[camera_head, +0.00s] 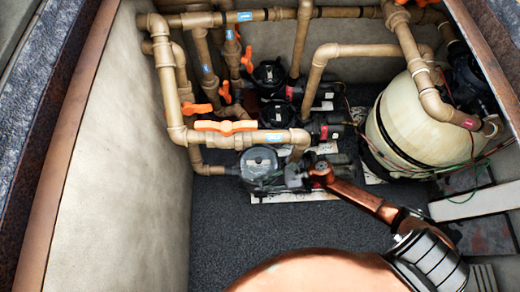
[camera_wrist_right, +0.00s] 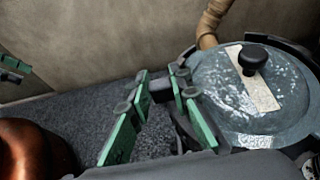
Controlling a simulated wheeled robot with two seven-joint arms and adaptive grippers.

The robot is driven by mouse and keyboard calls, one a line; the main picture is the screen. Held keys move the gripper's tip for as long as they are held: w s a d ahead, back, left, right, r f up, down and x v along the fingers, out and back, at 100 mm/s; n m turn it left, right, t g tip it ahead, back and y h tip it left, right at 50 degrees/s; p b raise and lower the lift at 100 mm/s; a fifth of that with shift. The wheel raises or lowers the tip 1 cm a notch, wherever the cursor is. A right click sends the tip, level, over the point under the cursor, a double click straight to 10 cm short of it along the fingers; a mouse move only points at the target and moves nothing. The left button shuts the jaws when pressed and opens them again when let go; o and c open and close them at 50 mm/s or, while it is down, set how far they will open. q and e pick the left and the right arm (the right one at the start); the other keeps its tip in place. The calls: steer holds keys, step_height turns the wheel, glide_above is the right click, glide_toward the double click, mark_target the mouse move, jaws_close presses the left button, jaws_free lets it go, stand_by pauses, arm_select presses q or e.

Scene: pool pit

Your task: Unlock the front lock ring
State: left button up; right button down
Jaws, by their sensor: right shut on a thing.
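The front pump has a round clear lid (camera_head: 262,158) with the dark front lock ring (camera_head: 245,174) around it. In the right wrist view the lid (camera_wrist_right: 225,90) has a black knob (camera_wrist_right: 252,59), and part of the lock ring (camera_wrist_right: 275,141) shows along its edge. My right gripper (camera_head: 301,178) is at the right side of this pump. In the wrist view its green-padded fingers (camera_wrist_right: 160,105) are at the ring's edge, shut on a dark tab of it, mostly hidden. A green and dark piece at that view's left edge may be my left gripper (camera_wrist_right: 14,72); its jaws are unclear.
Two more pumps (camera_head: 270,75) stand behind the front one. Tan pipes (camera_head: 172,90) with orange valve handles (camera_head: 226,127) run above and left of it. A large cream filter tank (camera_head: 410,125) stands at right. Gravel floor (camera_head: 225,225) in front is clear; a concrete wall (camera_head: 125,165) bounds the left.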

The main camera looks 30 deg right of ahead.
steer(key=c, duration=1.7)
jaws_free()
steer(key=shift+c, duration=0.2)
steer(key=v, duration=1.2)
steer(key=shift+c, duration=0.3)
